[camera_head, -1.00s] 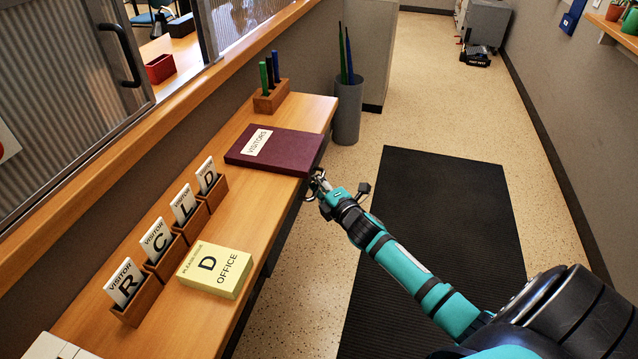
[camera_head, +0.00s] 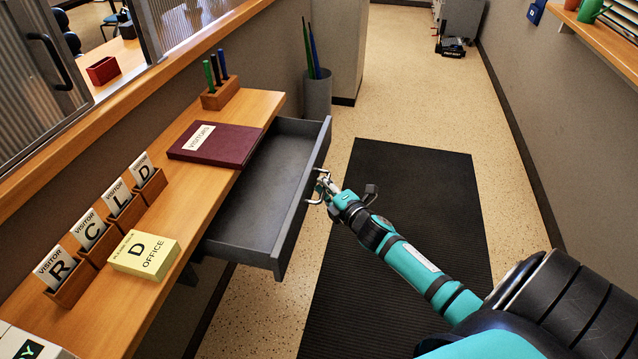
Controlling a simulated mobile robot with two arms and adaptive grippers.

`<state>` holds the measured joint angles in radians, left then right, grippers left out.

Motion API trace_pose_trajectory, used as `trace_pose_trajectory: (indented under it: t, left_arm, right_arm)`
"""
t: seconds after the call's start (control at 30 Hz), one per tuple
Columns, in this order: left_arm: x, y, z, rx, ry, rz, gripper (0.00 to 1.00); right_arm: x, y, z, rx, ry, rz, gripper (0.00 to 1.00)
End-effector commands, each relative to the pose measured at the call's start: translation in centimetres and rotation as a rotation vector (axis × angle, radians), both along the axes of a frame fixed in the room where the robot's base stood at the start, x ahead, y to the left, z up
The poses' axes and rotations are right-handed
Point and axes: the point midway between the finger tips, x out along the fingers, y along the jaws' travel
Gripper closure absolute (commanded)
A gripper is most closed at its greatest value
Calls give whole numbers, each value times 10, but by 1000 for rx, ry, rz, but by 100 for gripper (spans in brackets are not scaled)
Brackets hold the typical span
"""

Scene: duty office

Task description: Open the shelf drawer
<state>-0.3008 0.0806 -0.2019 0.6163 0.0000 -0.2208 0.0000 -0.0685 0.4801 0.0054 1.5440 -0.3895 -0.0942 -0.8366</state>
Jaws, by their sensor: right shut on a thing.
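The shelf drawer (camera_head: 250,200) is a dark grey, empty tray pulled well out from under the wooden shelf (camera_head: 215,195). Its front panel (camera_head: 305,205) faces right, with a metal handle (camera_head: 318,188) on the outside. My right gripper (camera_head: 326,186) is at that handle, shut on it. The arm reaches in from the lower right. My left gripper is not in view.
On the shelf are a maroon visitors book (camera_head: 215,146), a yellow block (camera_head: 144,255), a pen holder (camera_head: 221,95) and several badge holders (camera_head: 119,218). An umbrella bin (camera_head: 317,95) stands behind the drawer. A black mat (camera_head: 410,205) covers clear floor to the right.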

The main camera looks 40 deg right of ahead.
Motion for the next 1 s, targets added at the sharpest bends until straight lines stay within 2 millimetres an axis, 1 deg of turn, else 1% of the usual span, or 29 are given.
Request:
trace_pose_trajectory:
  t: [0.03, 0.13, 0.4, 0.43, 0.6, 0.87, 1.0]
  left_arm:
    - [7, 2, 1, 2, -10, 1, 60]
    - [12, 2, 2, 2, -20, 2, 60]
    - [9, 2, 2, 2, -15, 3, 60]
    - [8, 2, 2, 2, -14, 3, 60]
    - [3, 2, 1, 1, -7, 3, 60]
    - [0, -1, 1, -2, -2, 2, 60]
    - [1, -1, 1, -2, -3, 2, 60]
  right_arm:
    - [0, -1, 4, -5, -7, 2, 100]
    - [-1, -2, 4, -5, -7, 3, 100]
    - [0, -2, 5, -7, -8, 2, 100]
    - [0, -2, 5, -6, -8, 2, 89]
    - [-1, -2, 4, -4, -7, 2, 67]
    - [-2, -2, 2, -2, -4, 1, 66]
    - [-10, -1, 2, -1, -2, 0, 66]
